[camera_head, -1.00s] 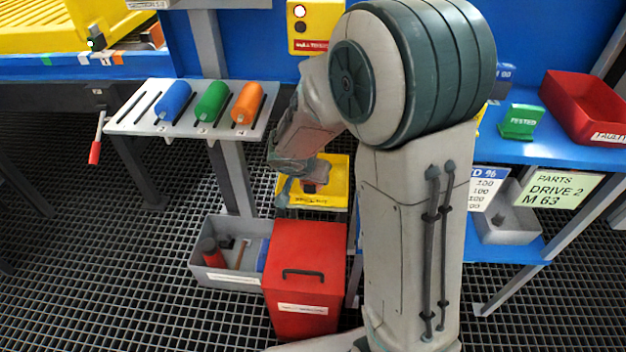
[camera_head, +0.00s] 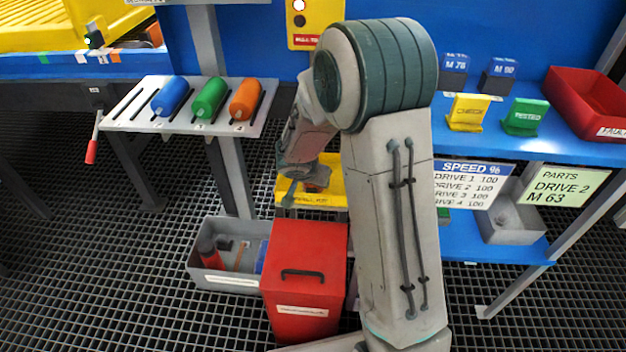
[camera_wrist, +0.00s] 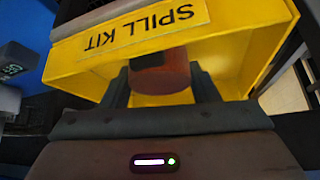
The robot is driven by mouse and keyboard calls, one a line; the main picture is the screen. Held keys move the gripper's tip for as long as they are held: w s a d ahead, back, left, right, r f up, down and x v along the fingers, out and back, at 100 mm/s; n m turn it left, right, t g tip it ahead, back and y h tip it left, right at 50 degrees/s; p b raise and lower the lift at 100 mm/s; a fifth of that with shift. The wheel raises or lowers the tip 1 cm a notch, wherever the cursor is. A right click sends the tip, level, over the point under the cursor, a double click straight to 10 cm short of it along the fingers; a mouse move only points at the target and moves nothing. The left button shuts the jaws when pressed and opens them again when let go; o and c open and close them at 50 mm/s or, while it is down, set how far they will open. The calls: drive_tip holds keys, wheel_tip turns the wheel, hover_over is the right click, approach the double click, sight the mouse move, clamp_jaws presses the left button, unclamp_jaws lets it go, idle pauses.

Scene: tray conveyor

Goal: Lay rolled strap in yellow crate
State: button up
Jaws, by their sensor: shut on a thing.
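The rolled strap (camera_wrist: 160,76) shows as a reddish-brown roll with a dark patch on top, in the middle of the wrist view. My gripper (camera_wrist: 160,86) is shut on it, with one dark finger on each side. The yellow crate (camera_wrist: 75,70) lies behind and around the strap in that view, its "SPILL KIT" label upside down. In the head view my gripper (camera_head: 304,184) is at the yellow crate (camera_head: 330,199), and the strap (camera_head: 318,178) shows small there. I cannot tell whether the strap touches the crate's floor.
A red lidded bin (camera_head: 305,260) and a grey bin (camera_head: 230,281) with loose items stand in front of the crate. A rack (camera_head: 140,123) with blue, green and orange rolls is at left. A blue shelf (camera_head: 480,141) with coloured blocks is at right.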

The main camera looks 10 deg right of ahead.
drive_tip(key=shift+f, duration=0.15)
drive_tip(key=o, duration=1)
drive_tip(key=shift+r, duration=0.2)
drive_tip(key=shift+s+r+p, duration=0.1)
drive_tip(key=shift+r+p, duration=0.2)
drive_tip(key=shift+r, duration=0.05)
drive_tip(key=p+v, duration=0.3)
drive_tip(key=v, duration=0.8)
drive_tip(key=shift+s+a, duration=0.1)
